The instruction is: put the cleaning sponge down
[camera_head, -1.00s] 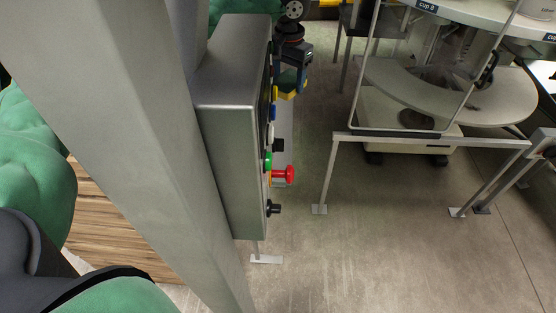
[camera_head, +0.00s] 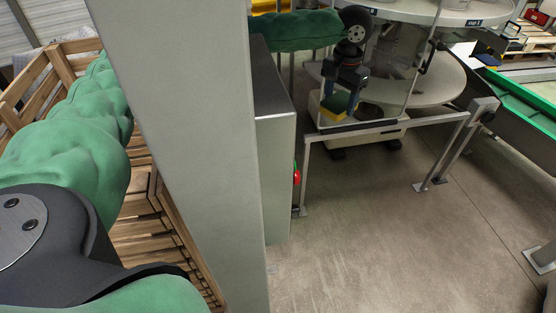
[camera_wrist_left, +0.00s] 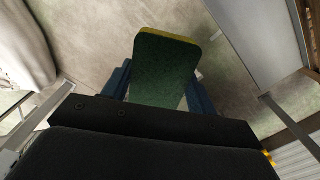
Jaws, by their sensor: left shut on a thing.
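The cleaning sponge (camera_head: 335,103), green with a yellow layer, is held in the jaws of my left gripper (camera_head: 340,92), up in the air near the round white machine. In the left wrist view the sponge (camera_wrist_left: 165,68) shows its green face and a yellow edge between the blue fingers of the left gripper (camera_wrist_left: 160,88). Bare floor shows beyond it. My right gripper is not in view.
A grey post (camera_head: 190,150) and a control box (camera_head: 278,170) with a red button stand close in front. A wooden crate (camera_head: 150,225) is at left. The round machine (camera_head: 430,85) and its metal frame (camera_head: 385,130) stand behind the sponge. The floor (camera_head: 390,240) at centre right is clear.

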